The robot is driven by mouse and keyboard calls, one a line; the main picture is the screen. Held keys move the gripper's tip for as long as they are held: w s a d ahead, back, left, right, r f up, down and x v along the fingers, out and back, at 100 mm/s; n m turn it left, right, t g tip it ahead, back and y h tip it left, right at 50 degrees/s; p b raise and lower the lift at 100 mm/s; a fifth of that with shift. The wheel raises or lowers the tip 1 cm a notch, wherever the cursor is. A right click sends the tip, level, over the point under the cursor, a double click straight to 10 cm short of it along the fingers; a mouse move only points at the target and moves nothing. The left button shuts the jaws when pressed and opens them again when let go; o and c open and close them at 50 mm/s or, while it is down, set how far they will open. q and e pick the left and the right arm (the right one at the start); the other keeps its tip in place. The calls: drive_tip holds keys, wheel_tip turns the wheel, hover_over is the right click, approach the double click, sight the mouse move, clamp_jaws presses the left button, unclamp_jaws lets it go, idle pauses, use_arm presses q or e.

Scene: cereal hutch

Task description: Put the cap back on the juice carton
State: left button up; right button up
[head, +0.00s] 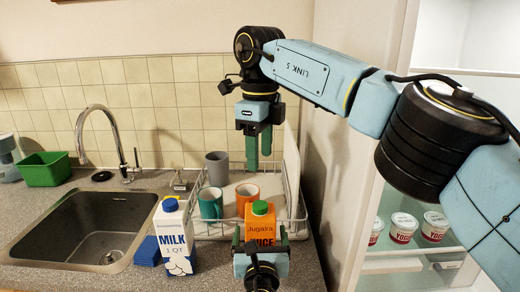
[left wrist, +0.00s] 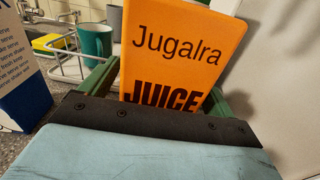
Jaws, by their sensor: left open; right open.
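The orange juice carton (head: 259,228) stands upright on the counter in front of the dish rack, and its front fills much of the left wrist view (left wrist: 180,55). A green cap (head: 260,208) sits on top of the carton; I cannot tell how firmly it is seated. My left gripper (head: 260,240) is open, with its green fingers on either side of the carton. My right gripper (head: 259,155) is open and empty, its fingers pointing down above the carton and cap, clear of both. The carton's lower part is hidden by my left gripper.
The dish rack (head: 295,190) behind holds teal (head: 210,204), orange (head: 246,194) and grey cups (head: 217,168). The sink (head: 80,225) is left; a fridge with yogurt cups (head: 404,228) is right.

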use_arm(q)
drive_tip(key=s+p, duration=0.1)
drive_tip(key=s, duration=1.2)
drive_tip(key=shift+s+d, duration=0.15)
drive_tip(key=shift+s, duration=0.05)
